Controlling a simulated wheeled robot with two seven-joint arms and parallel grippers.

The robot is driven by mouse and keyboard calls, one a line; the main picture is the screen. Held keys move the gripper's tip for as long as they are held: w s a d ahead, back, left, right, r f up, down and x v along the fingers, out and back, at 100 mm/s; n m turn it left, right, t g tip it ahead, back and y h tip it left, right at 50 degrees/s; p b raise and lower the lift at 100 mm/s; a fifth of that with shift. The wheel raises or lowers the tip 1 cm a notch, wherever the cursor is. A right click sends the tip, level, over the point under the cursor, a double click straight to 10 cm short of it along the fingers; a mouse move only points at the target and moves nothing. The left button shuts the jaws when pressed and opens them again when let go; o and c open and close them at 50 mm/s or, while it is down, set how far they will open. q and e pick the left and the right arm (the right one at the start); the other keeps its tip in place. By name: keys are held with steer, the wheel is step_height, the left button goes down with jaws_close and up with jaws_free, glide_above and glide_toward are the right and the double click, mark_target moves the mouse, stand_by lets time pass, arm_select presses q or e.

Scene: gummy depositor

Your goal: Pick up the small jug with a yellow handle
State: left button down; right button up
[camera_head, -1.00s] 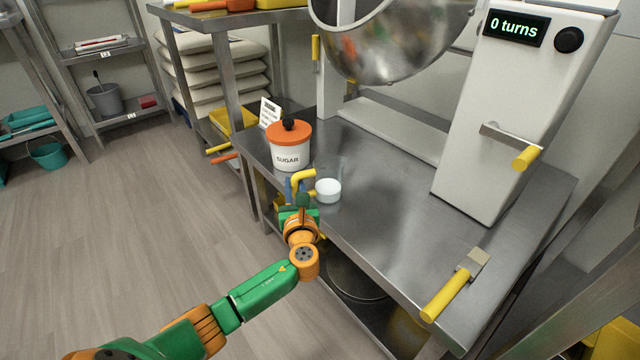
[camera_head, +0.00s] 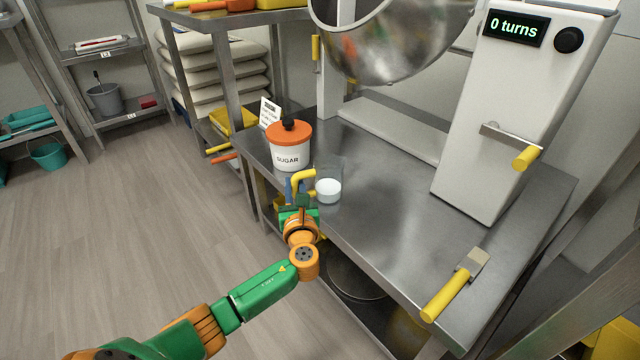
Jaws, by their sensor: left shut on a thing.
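The small jug (camera_head: 329,177) is clear, with white contents at its bottom and a yellow handle (camera_head: 303,175) on its left side. It stands upright at the near left edge of the steel table (camera_head: 385,215); I cannot tell whether its base touches the table. My left gripper (camera_head: 299,189) comes in from the front left and is shut on the yellow handle. Its fingers are partly hidden behind the wrist. My right gripper is not in view.
A white sugar tub (camera_head: 289,156) with an orange lid stands just behind the jug. A steel drum (camera_head: 395,45) hangs over the table. A white machine (camera_head: 490,130) reading "0 turns" stands at right.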

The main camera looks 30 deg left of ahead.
arm_select(q)
steer(key=shift+r, duration=0.15)
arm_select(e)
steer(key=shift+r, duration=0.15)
arm_select(q)
step_height(320, 180, up, 4)
steer(key=p, duration=0.3)
steer(key=shift+s+a+r+p, duration=0.1)
steer(key=shift+a+r+p, duration=0.05)
steer(key=shift+p, duration=0.15)
steer(key=s+a+r+p, duration=0.3)
steer(key=s+r, duration=0.1)
steer(key=s, duration=0.2)
steer(key=s+a+r+p, duration=0.3)
steer(key=s+r, duration=0.1)
steer(key=s, duration=0.2)
steer(key=shift+s+r+p, duration=0.15)
steer(key=shift+r+p, duration=0.1)
steer(key=shift+p, duration=0.15)
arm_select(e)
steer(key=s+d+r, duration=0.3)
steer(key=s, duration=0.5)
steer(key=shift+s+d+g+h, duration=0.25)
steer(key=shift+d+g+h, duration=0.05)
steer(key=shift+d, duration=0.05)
arm_select(q)
steer(key=c, duration=1.5)
jaws_free()
jaws_close()
